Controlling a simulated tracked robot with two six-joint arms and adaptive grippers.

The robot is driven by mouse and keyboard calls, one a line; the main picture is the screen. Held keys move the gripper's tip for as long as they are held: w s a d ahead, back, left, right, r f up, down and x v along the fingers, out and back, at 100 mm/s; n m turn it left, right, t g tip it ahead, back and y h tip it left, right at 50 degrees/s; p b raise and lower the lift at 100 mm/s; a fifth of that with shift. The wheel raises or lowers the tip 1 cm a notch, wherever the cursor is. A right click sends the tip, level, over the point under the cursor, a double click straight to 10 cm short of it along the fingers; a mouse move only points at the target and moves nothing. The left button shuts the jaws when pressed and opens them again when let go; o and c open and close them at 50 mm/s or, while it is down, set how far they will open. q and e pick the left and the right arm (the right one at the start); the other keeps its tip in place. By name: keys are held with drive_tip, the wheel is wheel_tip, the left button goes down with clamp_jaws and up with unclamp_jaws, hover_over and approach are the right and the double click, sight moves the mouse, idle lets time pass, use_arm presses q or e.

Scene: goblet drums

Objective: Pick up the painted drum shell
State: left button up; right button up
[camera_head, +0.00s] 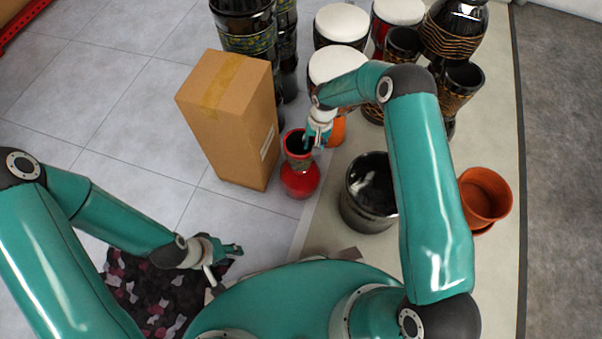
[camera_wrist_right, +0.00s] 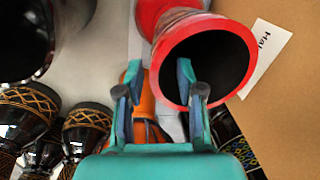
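The painted drum shell looks to be the red goblet-shaped shell (camera_head: 300,179), standing on the floor beside the cardboard box. Its dark open mouth faces up, and its red rim (camera_wrist_right: 246,40) shows large in the right wrist view. My right gripper (camera_head: 313,141) is at the shell's mouth, and its fingers (camera_wrist_right: 157,85) are spread. One finger overlaps the dark opening and the other is outside the left rim; I cannot tell whether either touches. My left gripper (camera_head: 227,262) is open and empty, low over the patterned dark cloth, far from the shell.
A tall cardboard box (camera_head: 228,115) stands close left of the shell. A glossy black drum (camera_head: 368,203) and orange pots (camera_head: 486,194) are to the right. White-topped drums (camera_head: 341,23) and several dark drums crowd the back.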

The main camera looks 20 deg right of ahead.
wheel_tip(320, 180, down, 5)
drive_tip(key=shift+a+f+b, duration=0.1)
drive_tip(key=shift+a+b, duration=0.05)
drive_tip(key=shift+b, duration=0.9)
drive_tip(key=shift+s, duration=0.1)
clamp_jaws()
